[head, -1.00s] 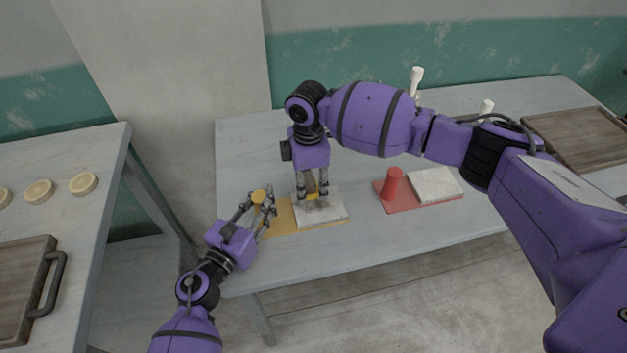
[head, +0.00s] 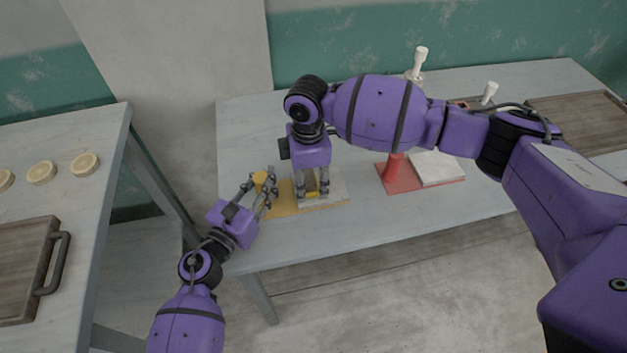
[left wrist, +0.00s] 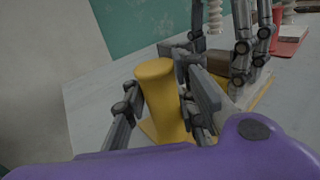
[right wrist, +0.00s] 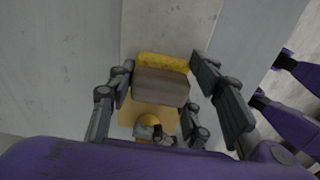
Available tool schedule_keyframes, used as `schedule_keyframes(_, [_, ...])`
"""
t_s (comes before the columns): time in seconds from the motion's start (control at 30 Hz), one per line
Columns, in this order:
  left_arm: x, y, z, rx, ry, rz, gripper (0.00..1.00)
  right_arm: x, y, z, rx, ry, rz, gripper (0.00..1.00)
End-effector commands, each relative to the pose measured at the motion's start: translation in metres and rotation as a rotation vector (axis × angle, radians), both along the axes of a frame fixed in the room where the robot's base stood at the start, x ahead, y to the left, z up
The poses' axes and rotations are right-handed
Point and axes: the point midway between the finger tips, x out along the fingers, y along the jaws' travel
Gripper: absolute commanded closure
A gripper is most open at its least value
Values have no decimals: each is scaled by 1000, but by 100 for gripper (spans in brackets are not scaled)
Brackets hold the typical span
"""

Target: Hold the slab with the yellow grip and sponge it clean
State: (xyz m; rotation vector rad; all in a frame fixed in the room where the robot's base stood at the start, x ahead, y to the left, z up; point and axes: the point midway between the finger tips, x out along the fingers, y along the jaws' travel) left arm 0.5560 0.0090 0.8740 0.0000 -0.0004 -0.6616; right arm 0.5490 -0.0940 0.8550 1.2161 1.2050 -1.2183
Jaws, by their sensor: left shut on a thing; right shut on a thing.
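The yellow grip (left wrist: 158,95) stands upright on a yellow board (head: 283,204) at the table's left end. My left gripper (head: 267,184) is shut around it, and it also shows in the head view (head: 259,177). The pale slab (head: 338,186) lies flat on the board, right of the grip. My right gripper (head: 314,193) points down over the slab, shut on a sponge (right wrist: 162,63) with a yellow layer and a grey-brown block (right wrist: 160,86). The sponge appears to be against the slab near its front edge; the exact contact is hidden. Fingers and sponge cover part of the slab.
A red board (head: 398,187) with a red grip (head: 394,172) and another pale slab (head: 436,167) lies to the right, partly behind my right arm. White-handled tools (head: 420,62) stand at the back. A wooden board (head: 580,122) lies far right. The table's front is clear.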

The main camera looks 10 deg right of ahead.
Motion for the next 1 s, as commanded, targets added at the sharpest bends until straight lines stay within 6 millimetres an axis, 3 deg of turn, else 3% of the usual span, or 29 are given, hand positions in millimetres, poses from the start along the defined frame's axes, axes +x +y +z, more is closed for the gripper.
schedule_keyframes(0.63, [0,0,0,-1,-1,0,100,59,1,0,1,-1,-1,87])
schedule_keyframes(0.77, [0,0,0,0,0,1,100,58,0,24,0,-6,1,87])
schedule_keyframes(1.0, [0,0,0,0,0,1,100,57,1,44,0,-2,1,87])
